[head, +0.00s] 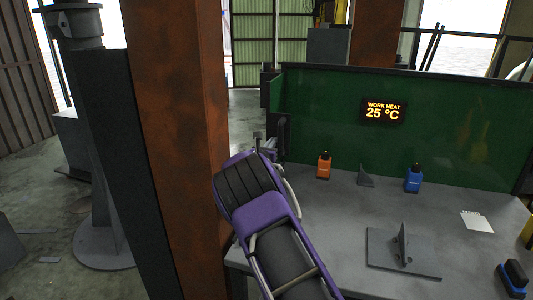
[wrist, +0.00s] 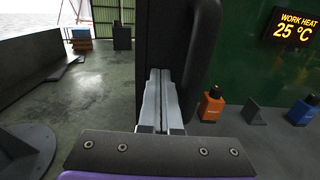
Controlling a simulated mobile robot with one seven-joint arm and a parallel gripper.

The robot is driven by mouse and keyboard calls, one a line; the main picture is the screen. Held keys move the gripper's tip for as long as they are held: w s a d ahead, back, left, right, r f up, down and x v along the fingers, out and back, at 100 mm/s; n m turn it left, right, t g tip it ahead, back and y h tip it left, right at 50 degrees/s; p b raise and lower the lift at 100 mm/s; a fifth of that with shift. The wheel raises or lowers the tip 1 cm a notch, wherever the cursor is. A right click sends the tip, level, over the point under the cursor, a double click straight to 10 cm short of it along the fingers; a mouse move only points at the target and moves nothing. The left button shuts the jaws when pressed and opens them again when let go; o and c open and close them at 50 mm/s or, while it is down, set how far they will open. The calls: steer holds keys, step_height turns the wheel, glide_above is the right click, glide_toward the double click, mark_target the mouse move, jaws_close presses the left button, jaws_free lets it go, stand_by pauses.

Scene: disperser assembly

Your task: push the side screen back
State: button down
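The side screen (head: 276,95) stands at the left end of the green back screen, seen at a steep angle in the head view. In the wrist view its dark edge (wrist: 148,40) rises straight ahead of the fingers, with a curved dark handle (wrist: 208,50) on its right. My gripper (head: 264,143) is at the table's back left corner, close to the handle (head: 283,133). In the wrist view the fingers (wrist: 160,100) lie together with only a thin seam between them, and nothing shows in them. I cannot tell whether the fingertips touch the screen.
The grey table (head: 335,220) holds an orange bottle (head: 324,167), a blue bottle (head: 413,180), a small wedge (head: 366,177) and a plate with an upright bracket (head: 403,255). A rusty column (head: 180,120) stands close on the left. The floor (wrist: 100,95) left of the screen is open.

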steer(key=p+x, duration=0.1)
steer(key=x, duration=0.8)
steer(key=shift+r+p, duration=0.25)
steer(key=shift+p, duration=0.05)
